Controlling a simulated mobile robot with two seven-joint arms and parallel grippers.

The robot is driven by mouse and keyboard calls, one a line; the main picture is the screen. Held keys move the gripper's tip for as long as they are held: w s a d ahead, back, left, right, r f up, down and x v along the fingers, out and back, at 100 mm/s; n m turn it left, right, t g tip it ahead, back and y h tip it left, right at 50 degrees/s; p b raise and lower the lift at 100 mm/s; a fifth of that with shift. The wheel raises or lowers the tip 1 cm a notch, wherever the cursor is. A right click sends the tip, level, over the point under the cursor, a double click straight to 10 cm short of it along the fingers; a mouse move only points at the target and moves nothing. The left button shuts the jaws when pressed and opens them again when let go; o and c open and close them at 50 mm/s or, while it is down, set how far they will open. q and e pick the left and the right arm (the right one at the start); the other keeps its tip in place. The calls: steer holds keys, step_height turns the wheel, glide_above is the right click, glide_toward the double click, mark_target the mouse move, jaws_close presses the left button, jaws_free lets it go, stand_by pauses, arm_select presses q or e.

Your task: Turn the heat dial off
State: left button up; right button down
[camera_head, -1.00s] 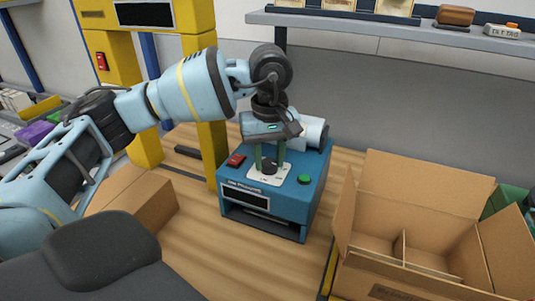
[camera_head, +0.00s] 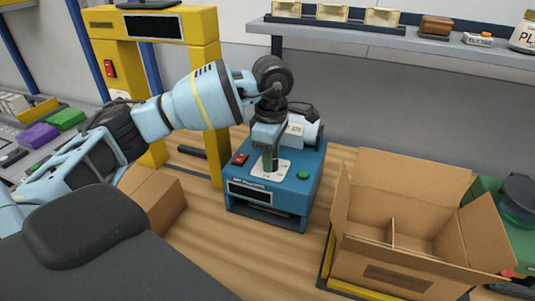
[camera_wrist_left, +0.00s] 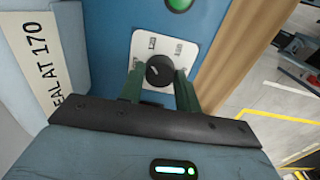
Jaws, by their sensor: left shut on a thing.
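The heat dial (camera_wrist_left: 159,71) is a round black knob on a white plate (camera_wrist_left: 180,47) in the left wrist view. The plate sits on top of a blue sealer machine (camera_head: 249,191) in the head view. My left gripper (camera_head: 268,165) points down at the plate, and its green fingers hide the dial there. In the wrist view the left gripper (camera_wrist_left: 160,78) has one finger on each side of the dial, shut on it. My right gripper is not in view.
A red switch (camera_head: 240,159) and a green button (camera_head: 303,175) flank the plate on the machine. A white roll labelled 'SEAL AT 170' (camera_wrist_left: 40,60) lies behind. An open cardboard box (camera_head: 400,272) stands right, a yellow frame (camera_head: 206,60) left. A shelf (camera_head: 380,28) runs behind.

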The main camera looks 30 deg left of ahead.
arm_select(q)
steer(key=n+p, duration=0.1)
steer(key=n, duration=0.3)
steer(key=shift+r+n, duration=0.1)
steer(key=shift+n, duration=0.2)
steer(key=n, duration=0.4)
steer(key=shift+n, duration=0.3)
steer(key=o, duration=1)
steer(key=shift+r, duration=3.8)
steer(key=shift+f, duration=0.1)
